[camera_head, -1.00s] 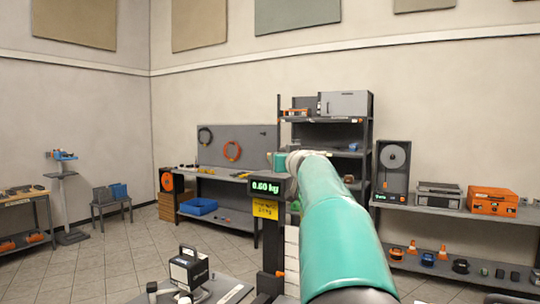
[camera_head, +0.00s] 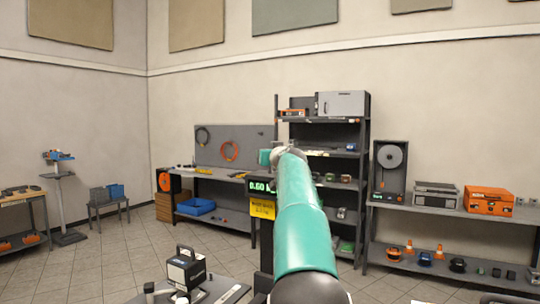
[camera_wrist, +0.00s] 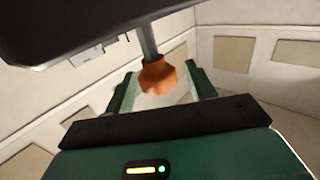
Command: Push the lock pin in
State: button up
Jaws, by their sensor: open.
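In the wrist view, an orange knob (camera_wrist: 158,77) sits at the end of a grey rod (camera_wrist: 147,40), which comes down from a dark body (camera_wrist: 80,22); this looks like the lock pin. My gripper (camera_wrist: 163,84) is open, with one green finger on each side of the knob. Gaps show between the knob and both fingers, and I cannot tell its depth between them. In the head view, my teal arm reaches forward and hides the pin and most of the gripper.
A display (camera_head: 260,186) above a yellow label (camera_head: 262,208) stands beside my arm, partly hidden by it. A small dark boxed device (camera_head: 187,269) stands on the near surface at lower left. Shelves (camera_head: 320,119) and a bench (camera_head: 455,212) line the back wall. Open tiled floor (camera_head: 110,250) lies left.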

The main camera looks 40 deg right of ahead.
grip_shut()
jog(key=shift+s+d+f, duration=0.15)
jog(key=shift+f, duration=1.7)
jog(key=shift+c, duration=2)
grip_release()
jog(key=o, duration=0.3)
jog(key=shift+o, duration=0.5)
jog(key=shift+r, duration=0.15)
